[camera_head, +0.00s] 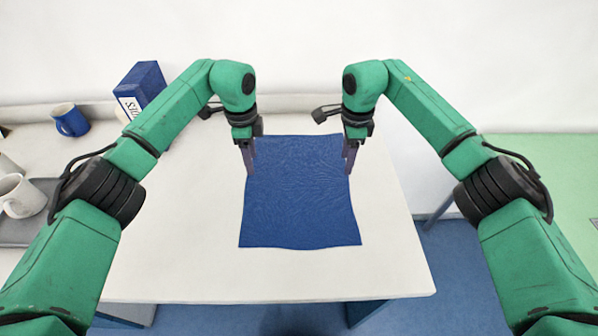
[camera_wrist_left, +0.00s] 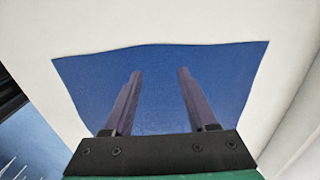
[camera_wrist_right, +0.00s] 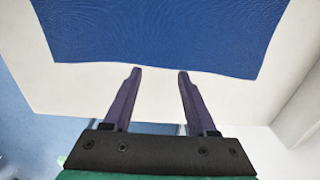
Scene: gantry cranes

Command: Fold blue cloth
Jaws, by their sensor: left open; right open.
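The blue cloth (camera_head: 300,195) lies spread flat and slightly wrinkled on the white table. My left gripper (camera_head: 250,172) is at the cloth's left edge toward the back, pointing down, open and empty. In the left wrist view its open fingers (camera_wrist_left: 160,72) appear over the cloth (camera_wrist_left: 220,75). My right gripper (camera_head: 349,172) is at the cloth's right edge toward the back, also open and empty. In the right wrist view its fingertips (camera_wrist_right: 160,72) appear just short of the cloth's edge (camera_wrist_right: 160,35). I cannot tell whether either gripper touches the cloth.
The white table (camera_head: 190,270) is clear around the cloth. To the left are a blue box (camera_head: 140,88), a blue mug (camera_head: 70,120) and a white mug (camera_head: 20,195) on a grey tray (camera_head: 38,228). A green surface (camera_head: 555,180) lies beyond a gap on the right.

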